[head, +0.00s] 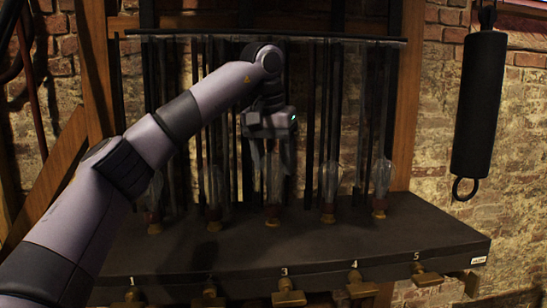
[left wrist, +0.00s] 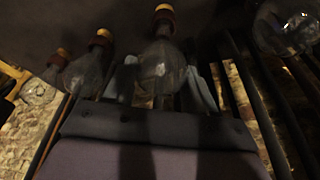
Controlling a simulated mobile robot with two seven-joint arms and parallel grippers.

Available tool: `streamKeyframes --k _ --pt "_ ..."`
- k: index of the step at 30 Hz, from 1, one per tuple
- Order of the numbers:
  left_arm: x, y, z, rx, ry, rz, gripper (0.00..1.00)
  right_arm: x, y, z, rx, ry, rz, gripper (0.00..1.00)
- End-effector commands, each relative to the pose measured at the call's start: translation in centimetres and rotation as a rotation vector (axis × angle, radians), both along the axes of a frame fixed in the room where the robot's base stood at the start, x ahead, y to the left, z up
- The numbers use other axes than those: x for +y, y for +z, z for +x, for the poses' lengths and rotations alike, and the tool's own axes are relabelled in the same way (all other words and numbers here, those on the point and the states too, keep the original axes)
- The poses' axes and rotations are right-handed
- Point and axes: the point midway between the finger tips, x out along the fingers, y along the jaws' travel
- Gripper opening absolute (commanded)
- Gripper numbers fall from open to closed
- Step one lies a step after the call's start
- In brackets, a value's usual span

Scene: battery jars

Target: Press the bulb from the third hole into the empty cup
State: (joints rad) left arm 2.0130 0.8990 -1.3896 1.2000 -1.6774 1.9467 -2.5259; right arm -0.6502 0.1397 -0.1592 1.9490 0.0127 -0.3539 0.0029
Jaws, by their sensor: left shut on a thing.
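My left gripper (head: 272,172) comes down from above, its fingers on either side of the clear glass bulb (head: 272,188) in the middle of the row, above the label 3. It is shut on this bulb. The bulb is upright, with its red and brass base (head: 272,215) at the dark shelf top. In the left wrist view the bulb (left wrist: 160,68) sits between the two fingers (left wrist: 163,84), its base toward the top of the picture. I cannot make out an empty cup. My right gripper is not in view.
Similar bulbs stand on both sides, such as the one on the left (head: 214,190) and the one on the right (head: 330,184). Dark vertical rods rise behind them. Brass taps (head: 288,293) line the front of the dark shelf (head: 420,232). A black cylinder (head: 481,105) hangs at right.

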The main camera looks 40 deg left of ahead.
Motion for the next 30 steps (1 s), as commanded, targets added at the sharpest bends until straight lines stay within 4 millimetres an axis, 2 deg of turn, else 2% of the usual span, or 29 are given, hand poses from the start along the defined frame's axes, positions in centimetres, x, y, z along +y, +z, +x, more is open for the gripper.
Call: streamKeyframes --k 30 --pt "0.0 -1.5 0.0 0.001 0.0 0.001 0.19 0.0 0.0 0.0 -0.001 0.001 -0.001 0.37"
